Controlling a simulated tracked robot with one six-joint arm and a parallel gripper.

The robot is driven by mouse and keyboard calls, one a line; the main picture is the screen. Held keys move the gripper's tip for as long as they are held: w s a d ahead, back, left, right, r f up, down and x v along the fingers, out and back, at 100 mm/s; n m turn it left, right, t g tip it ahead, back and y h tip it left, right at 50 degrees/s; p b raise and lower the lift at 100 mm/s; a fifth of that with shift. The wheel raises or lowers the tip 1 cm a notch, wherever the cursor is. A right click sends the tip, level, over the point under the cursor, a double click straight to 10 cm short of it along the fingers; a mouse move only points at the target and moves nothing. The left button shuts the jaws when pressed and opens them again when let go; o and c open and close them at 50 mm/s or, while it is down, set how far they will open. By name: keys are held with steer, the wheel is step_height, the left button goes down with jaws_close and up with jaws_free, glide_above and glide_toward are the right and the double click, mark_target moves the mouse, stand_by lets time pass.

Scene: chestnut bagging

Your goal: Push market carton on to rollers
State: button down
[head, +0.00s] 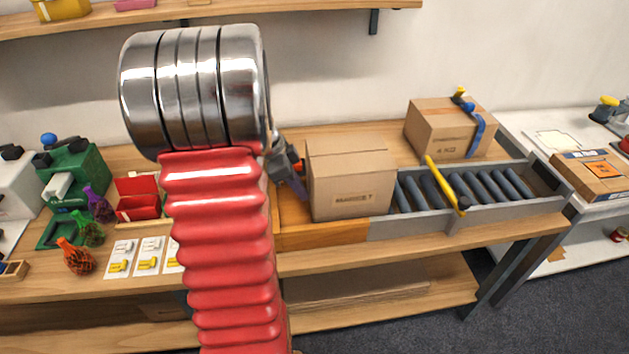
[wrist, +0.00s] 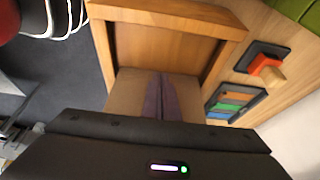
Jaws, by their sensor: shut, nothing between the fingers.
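The market carton (head: 348,185), a closed brown box with printed lettering on its front, stands upright on the wooden bed at the left end of the roller track. The grey rollers (head: 490,187) begin just right of it, in a grey-sided frame. My gripper (head: 299,185) is shut and empty at the carton's left side, very close to it; I cannot tell whether it touches. In the wrist view the purplish fingers (wrist: 162,98) are together in front of the carton's brown face (wrist: 127,92). My red arm hides part of the bench left of the carton.
A yellow bar (head: 444,184) lies across the rollers. Another carton (head: 440,128) with a blue and yellow tool on it stands behind the track. Netted bags (head: 78,257) and cards lie at left. A block on a dark pad (wrist: 252,66) is beside the bed.

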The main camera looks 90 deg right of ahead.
steer(key=shift+s+d, duration=0.55)
steer(key=shift+s, duration=1.85)
steer(key=shift+s+d, duration=0.5)
steer(key=shift+s, duration=1.95)
steer(key=shift+s+d, duration=0.55)
steer(key=shift+s, duration=1.85)
step_height(320, 180, up, 16)
steer(key=w, duration=0.1)
steer(key=shift+w+a, duration=0.15)
steer(key=shift+w, duration=0.1)
steer(key=shift+w, duration=0.1)
